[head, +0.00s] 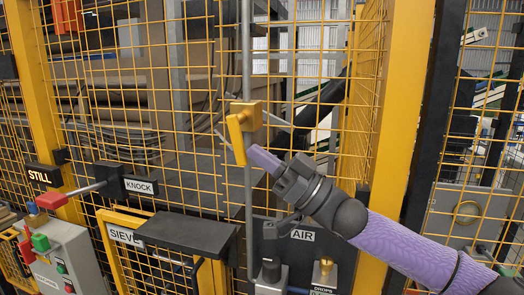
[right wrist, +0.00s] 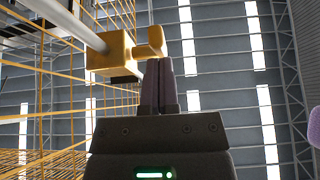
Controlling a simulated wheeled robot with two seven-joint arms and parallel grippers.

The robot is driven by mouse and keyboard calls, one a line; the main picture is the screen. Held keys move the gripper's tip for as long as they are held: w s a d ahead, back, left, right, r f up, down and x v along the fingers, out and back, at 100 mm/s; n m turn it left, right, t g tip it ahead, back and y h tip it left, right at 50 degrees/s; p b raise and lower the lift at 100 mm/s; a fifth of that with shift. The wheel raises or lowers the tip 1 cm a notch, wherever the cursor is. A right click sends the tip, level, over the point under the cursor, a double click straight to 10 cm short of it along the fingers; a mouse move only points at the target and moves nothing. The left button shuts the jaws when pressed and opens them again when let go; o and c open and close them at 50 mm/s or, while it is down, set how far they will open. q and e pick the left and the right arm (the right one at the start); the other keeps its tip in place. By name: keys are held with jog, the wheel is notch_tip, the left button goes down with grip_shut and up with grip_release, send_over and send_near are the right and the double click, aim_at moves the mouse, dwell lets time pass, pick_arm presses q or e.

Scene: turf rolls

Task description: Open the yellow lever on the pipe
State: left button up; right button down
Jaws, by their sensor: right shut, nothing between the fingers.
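The yellow lever (head: 237,138) sits on a yellow valve block (head: 249,112) on the thin grey upright pipe (head: 247,60). In the head view it hangs down, slightly slanted, along the pipe. My right gripper (head: 252,153) comes from the lower right with its purple fingers shut and empty. Its tips are at the lever's lower right side; I cannot tell if they touch. In the right wrist view the shut fingers (right wrist: 158,62) point at the lever (right wrist: 152,42), with the valve block (right wrist: 108,52) to their left. My left gripper is not in view.
A yellow mesh fence (head: 190,110) stands behind the pipe, with a thick yellow post (head: 405,110) at right. Below are a black KNOCK box (head: 138,185), a dark SIEVE cover (head: 187,235) and an AIR panel (head: 303,236). A grey button box (head: 68,262) is lower left.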

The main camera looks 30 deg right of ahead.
jog(key=shift+w+a+f+t+y+b, duration=0.25)
jog(key=shift+w+f+t+y+b, duration=0.05)
jog(key=shift+b, duration=0.1)
jog(key=shift+w+a+f+t, duration=0.2)
jog(key=shift+w+a+t, duration=0.1)
